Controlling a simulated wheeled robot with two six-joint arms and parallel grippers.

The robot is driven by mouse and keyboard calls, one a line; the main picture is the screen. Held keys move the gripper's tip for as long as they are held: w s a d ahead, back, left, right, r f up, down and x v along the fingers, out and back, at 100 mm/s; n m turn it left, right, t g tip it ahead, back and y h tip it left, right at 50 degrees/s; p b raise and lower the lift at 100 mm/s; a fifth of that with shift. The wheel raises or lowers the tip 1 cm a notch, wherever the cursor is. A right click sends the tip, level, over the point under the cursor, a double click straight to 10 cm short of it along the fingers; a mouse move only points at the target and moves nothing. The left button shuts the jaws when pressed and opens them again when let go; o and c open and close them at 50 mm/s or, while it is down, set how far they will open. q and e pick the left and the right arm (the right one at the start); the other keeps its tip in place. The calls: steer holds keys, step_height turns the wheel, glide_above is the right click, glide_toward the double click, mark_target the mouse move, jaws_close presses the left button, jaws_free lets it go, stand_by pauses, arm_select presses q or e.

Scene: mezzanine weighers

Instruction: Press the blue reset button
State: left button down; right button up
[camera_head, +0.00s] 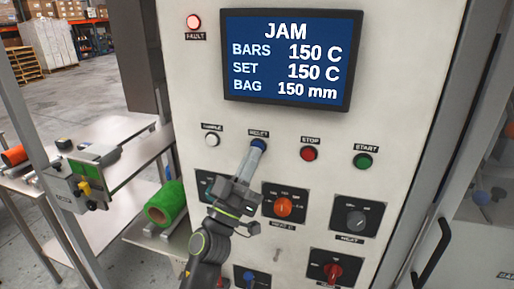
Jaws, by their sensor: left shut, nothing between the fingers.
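The blue reset button (259,143) sits on the pale control panel (390,120), in a row under the screen, with a "RESET" label above it. My left gripper (256,150) is shut and empty, its fingertips at the button's lower edge and covering part of it. I cannot tell whether the tips touch the button or whether it is pushed in. The screen (290,60) reads "JAM", with bars 150 C, set 150 C and bag 150 mm. The red fault lamp (194,21) looks lit. My right gripper is out of view.
A white button (211,140) is left of reset; a red stop button (309,154) and green start button (363,161) are right. Below are an orange knob (284,207), a grey knob (356,218) and a red knob (333,272). A green roll (166,205) lies at left.

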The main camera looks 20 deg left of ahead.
arm_select(q)
steer(key=shift+w, duration=0.4)
stand_by(0.5)
stand_by(0.3)
steer(key=shift+s+p, duration=0.55)
steer(key=shift+s, duration=0.3)
steer(key=s+p, duration=0.3)
steer(key=s, duration=0.2)
stand_by(0.4)
